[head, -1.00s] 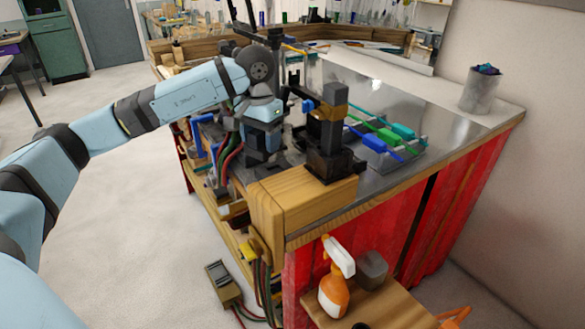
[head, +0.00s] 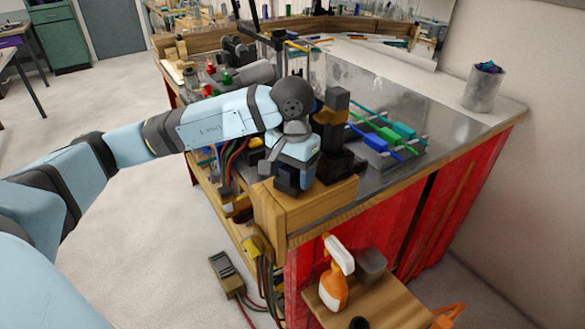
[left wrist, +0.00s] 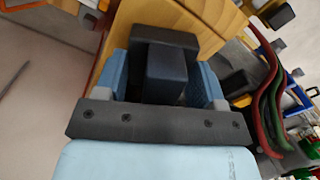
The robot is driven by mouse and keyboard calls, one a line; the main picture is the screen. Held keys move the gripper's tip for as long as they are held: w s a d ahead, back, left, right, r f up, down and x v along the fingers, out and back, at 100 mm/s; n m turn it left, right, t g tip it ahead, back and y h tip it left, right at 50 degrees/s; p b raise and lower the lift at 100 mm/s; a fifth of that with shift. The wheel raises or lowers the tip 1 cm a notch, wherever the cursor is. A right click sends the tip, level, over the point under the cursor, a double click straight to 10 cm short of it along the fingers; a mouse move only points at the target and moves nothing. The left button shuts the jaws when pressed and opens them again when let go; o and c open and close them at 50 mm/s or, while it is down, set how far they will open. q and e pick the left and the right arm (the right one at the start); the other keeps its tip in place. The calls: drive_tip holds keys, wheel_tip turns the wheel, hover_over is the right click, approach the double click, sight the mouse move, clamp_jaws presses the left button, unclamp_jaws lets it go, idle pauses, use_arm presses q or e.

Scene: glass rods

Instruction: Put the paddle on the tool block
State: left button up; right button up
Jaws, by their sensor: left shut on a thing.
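The tool block appears to be the light wooden block (head: 290,215) at the bench's near corner; its yellow wood (left wrist: 112,45) also shows in the left wrist view. My left gripper (head: 290,182) is low over the left part of this block. In the left wrist view its blue fingers are shut on a dark grey, blocky piece (left wrist: 167,75), which I take to be the paddle. The wood lies just beyond it. I cannot tell whether the paddle touches the wood. In the head view my gripper hides most of the paddle. My right gripper is not in view.
A dark upright fixture (head: 333,125) stands close to the right of my left gripper. Colored rods on a rack (head: 385,145) lie further right on the metal top. A spray bottle (head: 335,285) stands on a lower shelf. Hoses (head: 232,160) hang at the bench's left side.

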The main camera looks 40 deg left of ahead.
use_arm(q)
drive_tip(key=shift+f+b, duration=0.2)
drive_tip(key=shift+b, duration=0.15)
drive_tip(key=o, duration=1)
drive_tip(key=shift+o, duration=0.2)
drive_tip(key=shift+r, duration=0.1)
drive_tip(key=shift+r+p, duration=0.25)
drive_tip(key=shift+p, duration=0.2)
drive_tip(key=shift+r, duration=0.35)
wheel_tip(320, 180, up, 11)
drive_tip(key=shift+r+b, duration=0.1)
drive_tip(key=shift+b, duration=0.65)
